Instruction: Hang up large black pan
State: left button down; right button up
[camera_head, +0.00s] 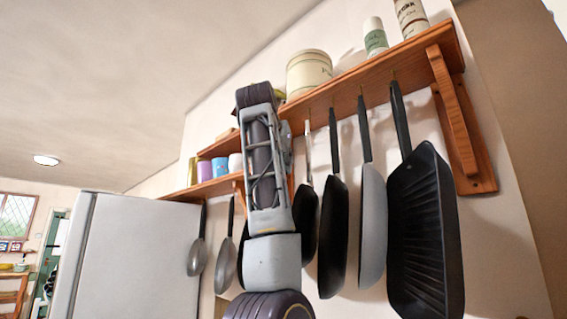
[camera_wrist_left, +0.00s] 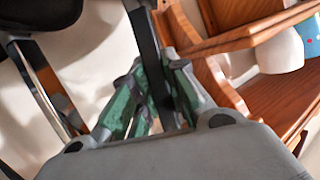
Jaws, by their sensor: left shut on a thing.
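My left gripper (camera_wrist_left: 152,95) is shut on a black handle (camera_wrist_left: 146,40) in the left wrist view, with its green fingers on either side. In the head view my left arm rises in front of the shelf and hides the gripper. A dark pan edge (camera_head: 243,246) shows behind the arm; I cannot tell whether it belongs to the held handle. A large black square ridged pan (camera_head: 425,235) hangs at the right under the shelf. Black pans (camera_head: 333,230) (camera_head: 306,215) and a grey-sided pan (camera_head: 372,220) hang beside it. My right gripper is not in view.
The wooden shelf (camera_head: 370,84) with hooks holds a cream tin (camera_head: 309,70) and bottles (camera_head: 375,37). A lower shelf (camera_head: 205,188) holds coloured cups (camera_head: 204,171). Small pans (camera_head: 197,255) hang near the white fridge (camera_head: 135,255). A shelf bracket (camera_head: 465,120) stands at the right.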

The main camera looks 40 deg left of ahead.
pick_arm(q)
jog(key=shift+r, duration=0.1)
jog(key=c, duration=1.3)
grip_release()
jog(key=shift+c, duration=0.2)
jog(key=o, duration=1.3)
jog(key=shift+s+d, duration=0.1)
jog(key=shift+s, duration=0.1)
jog(key=v, duration=0.9)
jog(key=shift+s+b, duration=0.3)
jog(key=shift+w+r, duration=0.1)
